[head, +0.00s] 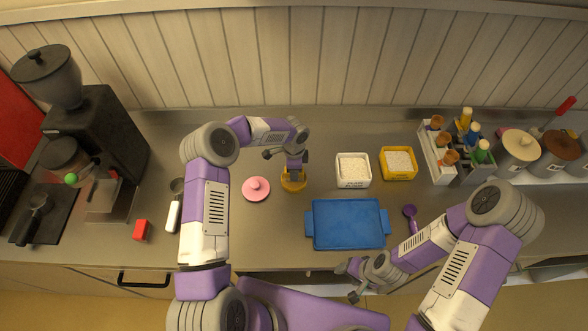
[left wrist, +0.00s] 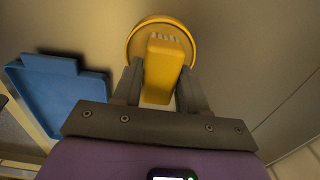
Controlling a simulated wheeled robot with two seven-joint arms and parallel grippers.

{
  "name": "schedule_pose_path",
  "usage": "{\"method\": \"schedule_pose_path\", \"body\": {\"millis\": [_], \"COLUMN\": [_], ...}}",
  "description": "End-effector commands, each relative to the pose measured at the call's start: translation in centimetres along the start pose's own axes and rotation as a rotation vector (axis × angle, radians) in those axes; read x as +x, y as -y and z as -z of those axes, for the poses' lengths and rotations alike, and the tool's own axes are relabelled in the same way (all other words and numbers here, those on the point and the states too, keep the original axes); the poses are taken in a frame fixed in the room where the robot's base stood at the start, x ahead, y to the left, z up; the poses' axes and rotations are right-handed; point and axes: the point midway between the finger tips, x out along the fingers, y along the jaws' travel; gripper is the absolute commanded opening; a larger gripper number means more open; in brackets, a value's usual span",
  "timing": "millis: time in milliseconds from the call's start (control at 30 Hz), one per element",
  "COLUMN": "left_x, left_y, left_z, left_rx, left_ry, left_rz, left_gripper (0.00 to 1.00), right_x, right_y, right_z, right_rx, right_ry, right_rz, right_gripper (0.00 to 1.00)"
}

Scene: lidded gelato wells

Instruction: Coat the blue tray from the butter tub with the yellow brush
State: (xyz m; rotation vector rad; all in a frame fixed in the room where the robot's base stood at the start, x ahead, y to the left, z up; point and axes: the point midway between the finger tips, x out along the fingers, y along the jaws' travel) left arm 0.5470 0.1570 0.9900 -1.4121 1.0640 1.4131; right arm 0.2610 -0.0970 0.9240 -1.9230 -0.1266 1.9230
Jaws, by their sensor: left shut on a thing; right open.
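The yellow brush (left wrist: 165,68) is gripped in my left gripper (head: 294,170), with its pale bristle end towards the tub. The butter tub (head: 292,186) is round and yellow, under my left gripper in the head view; its rim also shows in the left wrist view (left wrist: 133,38). The brush end overlaps the tub opening; I cannot tell whether it touches butter. The blue tray (head: 348,224) lies flat on the counter, right of the tub, and shows at left in the left wrist view (left wrist: 62,95). My right gripper (head: 346,281) is open and empty, in front of the counter's edge.
A pink lid (head: 256,188) lies left of the tub. A white bin (head: 352,170) and a yellow bin (head: 398,163) stand behind the tray. A purple scoop (head: 410,218) lies right of the tray. A red block (head: 141,230) and coffee grinder (head: 95,135) are left.

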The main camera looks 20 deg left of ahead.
Motion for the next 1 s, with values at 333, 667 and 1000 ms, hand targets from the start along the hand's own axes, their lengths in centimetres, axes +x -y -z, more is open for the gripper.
{"method": "schedule_pose_path", "body": {"millis": [333,667,1000], "left_x": [0.6,1.1,1.7], "left_y": [0.0,0.0,0.0], "left_z": [0.0,0.0,0.0], "left_rx": [0.000,0.000,0.000], "left_ry": [0.000,0.000,0.000], "left_rz": [0.000,0.000,0.001], "left_gripper": [0.00,0.00,0.00], "right_x": [0.5,0.9,1.4], "right_y": [-0.2,-0.3,-0.6], "right_z": [0.0,0.1,0.1], "right_rx": [0.000,0.000,0.001], "right_ry": [0.000,-0.001,-0.002], "right_rz": [0.000,0.000,-0.001], "right_gripper": [0.59,0.59,0.59]}}
